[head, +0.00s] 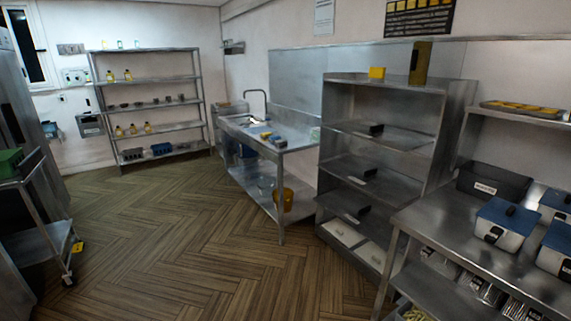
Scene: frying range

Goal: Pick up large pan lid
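I cannot pick out a large pan lid in the head view. Blue-lidded containers (500,226) stand on the steel counter at the right, partly cut off by the picture edge; I cannot tell whether any of these lids is a pan lid. Dark items (368,129) lie on the shelves of the steel rack, too unclear to name. Neither of my grippers shows in this view.
A steel counter (440,235) and a steel rack (335,150) line the right. A shelf unit (155,133) is at the back, a trolley (45,242) at left. The wooden floor (180,230) between is clear.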

